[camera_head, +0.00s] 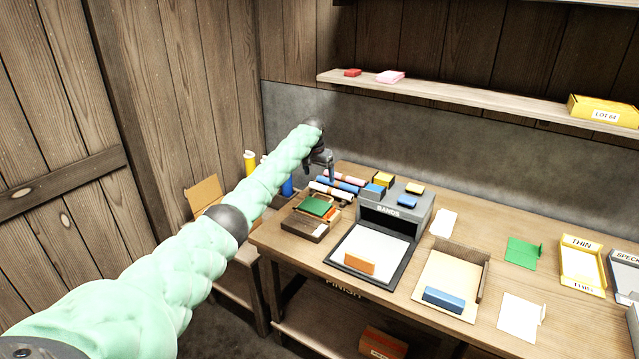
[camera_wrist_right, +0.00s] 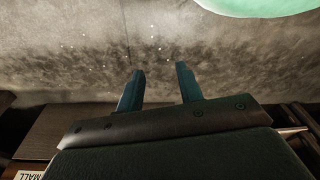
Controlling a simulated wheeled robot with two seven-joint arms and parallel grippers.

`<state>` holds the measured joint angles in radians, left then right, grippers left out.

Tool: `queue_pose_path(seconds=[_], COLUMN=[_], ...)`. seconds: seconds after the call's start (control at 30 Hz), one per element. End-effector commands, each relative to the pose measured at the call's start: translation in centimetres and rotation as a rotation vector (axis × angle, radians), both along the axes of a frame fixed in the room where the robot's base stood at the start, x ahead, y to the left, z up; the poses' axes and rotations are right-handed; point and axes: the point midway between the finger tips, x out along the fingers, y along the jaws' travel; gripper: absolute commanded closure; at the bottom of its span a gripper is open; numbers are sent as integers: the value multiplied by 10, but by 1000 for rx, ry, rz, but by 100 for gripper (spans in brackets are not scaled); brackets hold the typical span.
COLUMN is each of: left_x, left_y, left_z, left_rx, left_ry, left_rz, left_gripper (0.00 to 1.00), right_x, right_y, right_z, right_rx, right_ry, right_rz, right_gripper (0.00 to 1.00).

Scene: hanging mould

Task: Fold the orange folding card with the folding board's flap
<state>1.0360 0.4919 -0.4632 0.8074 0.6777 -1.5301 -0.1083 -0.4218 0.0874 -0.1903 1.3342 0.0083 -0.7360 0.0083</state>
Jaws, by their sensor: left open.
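An orange piece that looks like the folding card (camera_head: 331,214) lies in a dark wooden tray (camera_head: 302,229), partly hidden by a green card (camera_head: 316,206). What looks like the folding board (camera_head: 438,270) is a pale panel right of the centre, with a brown flap (camera_head: 481,278) standing up along its right side. A blue block (camera_head: 443,299) sits on its front part. My left gripper (camera_head: 322,171) is open and empty above the table's back left, behind the tray. My right gripper (camera_wrist_right: 160,68) is open and empty in the right wrist view, before a grey wall.
A dark "BANDS" box (camera_head: 398,220) stands behind a white pad (camera_head: 378,246) with an orange block (camera_head: 359,264). Rolls (camera_head: 338,187) lie at the back left. A shelf (camera_head: 480,95) overhangs.

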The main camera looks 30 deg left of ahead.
Motion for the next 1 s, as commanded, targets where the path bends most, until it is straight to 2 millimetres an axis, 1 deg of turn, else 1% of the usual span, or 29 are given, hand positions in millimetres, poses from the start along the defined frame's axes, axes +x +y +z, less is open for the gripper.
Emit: queue_pose_path(seconds=[0.13, 0.3, 0.43, 1.0], left_x=[-3, -5, -6, -6], left_y=[0, -1, -1, -1], left_z=[17, 29, 31, 31], left_rx=[1, 0, 0, 0], left_ry=[-2, -2, 0, 0], left_rz=[-2, -1, -1, -1], left_gripper=[10, 10, 10, 10], right_x=[6, 8, 8, 8], right_y=[4, 6, 6, 5], right_z=[11, 21, 23, 23], right_rx=[4, 5, 5, 4], right_ry=[7, 14, 15, 15], right_rz=[-3, -5, -5, -5], right_gripper=[64, 64, 64, 64])
